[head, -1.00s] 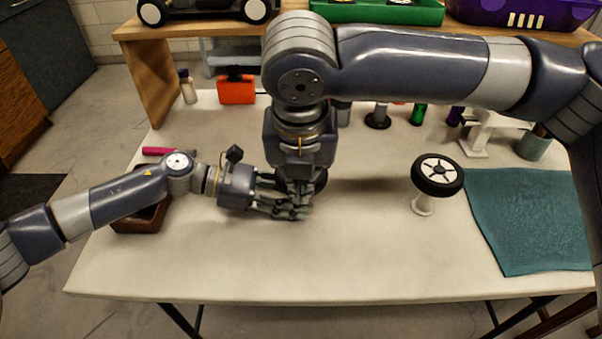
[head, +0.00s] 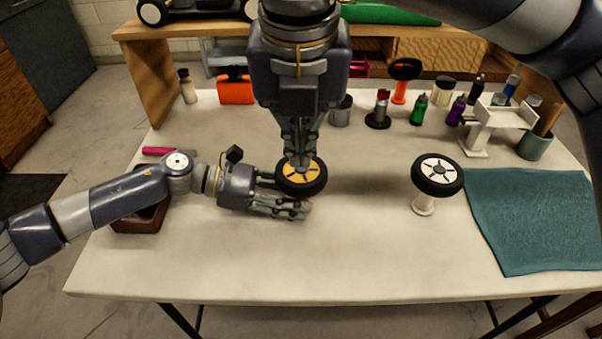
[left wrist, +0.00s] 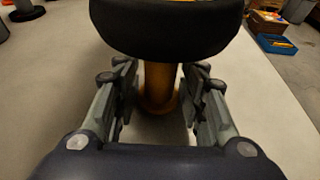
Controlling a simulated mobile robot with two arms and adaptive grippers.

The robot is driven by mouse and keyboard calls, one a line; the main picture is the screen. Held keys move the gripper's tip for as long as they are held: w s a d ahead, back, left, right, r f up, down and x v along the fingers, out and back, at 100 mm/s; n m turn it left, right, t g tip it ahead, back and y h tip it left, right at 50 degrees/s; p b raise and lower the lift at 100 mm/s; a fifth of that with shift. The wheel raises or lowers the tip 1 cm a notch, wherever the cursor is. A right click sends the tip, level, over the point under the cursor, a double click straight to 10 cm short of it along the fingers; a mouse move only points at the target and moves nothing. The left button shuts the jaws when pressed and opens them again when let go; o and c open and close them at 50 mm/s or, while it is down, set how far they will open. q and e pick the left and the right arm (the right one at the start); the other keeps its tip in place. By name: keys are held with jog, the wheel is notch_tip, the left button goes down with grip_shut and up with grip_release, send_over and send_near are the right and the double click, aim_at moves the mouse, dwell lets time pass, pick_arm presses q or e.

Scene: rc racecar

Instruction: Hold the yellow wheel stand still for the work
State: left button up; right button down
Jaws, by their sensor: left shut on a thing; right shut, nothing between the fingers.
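The yellow wheel stand's post (left wrist: 160,85) stands upright between my left fingers in the left wrist view. A black-tyred wheel with a yellow hub (head: 289,178) sits on top and hides the stand in the head view. The wheel's tyre (left wrist: 168,30) fills the top of the left wrist view. My left gripper (head: 285,203) is low, just under the wheel, shut on the stand's post. My right gripper (head: 303,152) points down over the wheel hub, shut and empty. I cannot tell whether its tips touch the hub.
A white wheel stand (head: 423,206) with a wheel on top stands to the right, beside a teal mat (head: 530,220). Several bottles and a grey cup (head: 341,113) stand along the back. A brown box (head: 140,218) lies under my left arm. The front table is clear.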

dwell(0.4)
pick_arm(q)
jog(key=o, duration=1)
jog(key=shift+o, duration=0.2)
jog(key=v, duration=1.2)
